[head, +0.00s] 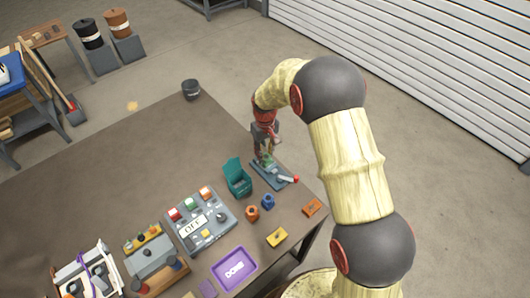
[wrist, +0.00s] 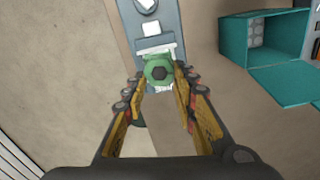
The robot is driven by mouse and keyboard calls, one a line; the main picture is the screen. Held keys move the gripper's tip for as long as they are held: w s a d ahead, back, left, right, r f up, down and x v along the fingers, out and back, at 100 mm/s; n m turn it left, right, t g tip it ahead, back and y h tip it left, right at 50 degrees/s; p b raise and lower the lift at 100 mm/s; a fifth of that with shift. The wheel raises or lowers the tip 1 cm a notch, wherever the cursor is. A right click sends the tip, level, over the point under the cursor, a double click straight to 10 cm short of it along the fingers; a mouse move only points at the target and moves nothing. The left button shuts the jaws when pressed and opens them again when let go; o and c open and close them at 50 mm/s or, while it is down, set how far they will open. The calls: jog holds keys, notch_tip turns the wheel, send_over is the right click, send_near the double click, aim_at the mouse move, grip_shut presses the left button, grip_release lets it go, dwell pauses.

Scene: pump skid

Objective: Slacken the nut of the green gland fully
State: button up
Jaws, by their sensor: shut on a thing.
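The green gland nut (wrist: 158,68) shows in the wrist view as a green ring with a dark hexagonal centre. It sits on a grey-blue pump skid base (wrist: 150,8). My gripper (wrist: 159,78) has a fingertip on either side of the nut and is shut on it. In the head view my gripper (head: 265,150) points down over the skid base (head: 270,177), with a bit of green (head: 266,160) between its fingers. The threads under the nut are hidden, so I cannot tell how loose it is.
An open teal box (head: 238,180) stands close to the left of the skid. A grey panel marked OFF (head: 195,226), an orange block (head: 312,207), a yellow block (head: 277,237) and a purple tray (head: 235,268) lie nearer. The table behind is mostly clear, with a dark pot (head: 191,90).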

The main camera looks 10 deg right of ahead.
jog(key=shift+c, duration=1.3)
jog(key=shift+n, duration=0.3)
jog(key=shift+s+a+n+p, duration=0.1)
jog(key=shift+n+p, duration=0.4)
jog(key=shift+n, duration=0.7)
jog(key=n+p, duration=0.1)
jog(key=n, duration=0.2)
jog(key=shift+s+n, duration=0.1)
jog(key=shift+n, duration=0.2)
jog(key=n, duration=0.3)
jog(key=shift+s+a+n+p, duration=0.1)
jog(key=shift+n+p, duration=0.2)
jog(key=shift+n, duration=0.1)
jog(key=n, duration=0.5)
jog(key=shift+s+p, duration=0.2)
jog(key=shift+p, duration=0.2)
jog(key=shift+s+n, duration=0.1)
jog(key=shift+n, duration=2.2)
